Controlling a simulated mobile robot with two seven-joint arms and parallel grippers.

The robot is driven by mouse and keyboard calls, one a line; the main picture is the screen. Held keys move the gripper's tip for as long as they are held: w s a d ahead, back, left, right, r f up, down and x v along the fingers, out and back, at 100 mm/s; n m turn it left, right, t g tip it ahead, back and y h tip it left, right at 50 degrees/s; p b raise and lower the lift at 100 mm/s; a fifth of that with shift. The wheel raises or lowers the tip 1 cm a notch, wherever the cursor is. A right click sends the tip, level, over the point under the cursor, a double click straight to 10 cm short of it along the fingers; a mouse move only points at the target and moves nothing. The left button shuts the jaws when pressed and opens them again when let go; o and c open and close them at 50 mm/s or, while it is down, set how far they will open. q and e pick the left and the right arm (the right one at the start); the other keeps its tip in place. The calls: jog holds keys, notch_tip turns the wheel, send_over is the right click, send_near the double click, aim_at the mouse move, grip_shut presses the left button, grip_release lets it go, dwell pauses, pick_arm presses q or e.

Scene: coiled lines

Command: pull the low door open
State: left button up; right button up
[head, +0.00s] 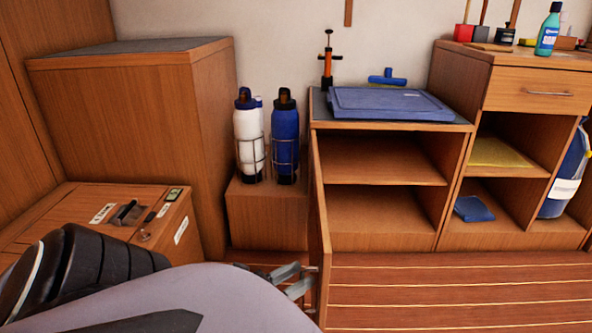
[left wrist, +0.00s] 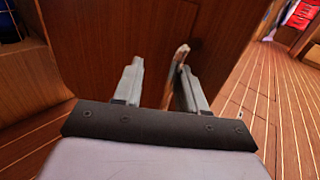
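The low wooden door (head: 319,235) stands swung out from the left side of the open low cabinet (head: 385,196), seen almost edge-on in the head view. Its broad face (left wrist: 100,35) fills the middle of the left wrist view. My left gripper (head: 297,279) is at the door's left side, low down near its front edge. In the left wrist view its two fingers (left wrist: 158,88) are apart, pointing at the door. A small pale handle (left wrist: 180,57) shows just beyond, nearer the right finger; I cannot tell whether they touch. My right gripper is in neither view.
A wooden chest (head: 95,218) is at the left, beside my arm. Open shelves (head: 512,220) stand at the right. The slatted floor (head: 450,290) before the cabinet is clear.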

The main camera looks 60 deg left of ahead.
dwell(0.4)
pick_arm(q)
jog(key=shift+s+d, duration=0.1)
jog(key=s+p, duration=0.2)
jog(key=s, duration=0.5)
jog(key=shift+d, duration=0.25)
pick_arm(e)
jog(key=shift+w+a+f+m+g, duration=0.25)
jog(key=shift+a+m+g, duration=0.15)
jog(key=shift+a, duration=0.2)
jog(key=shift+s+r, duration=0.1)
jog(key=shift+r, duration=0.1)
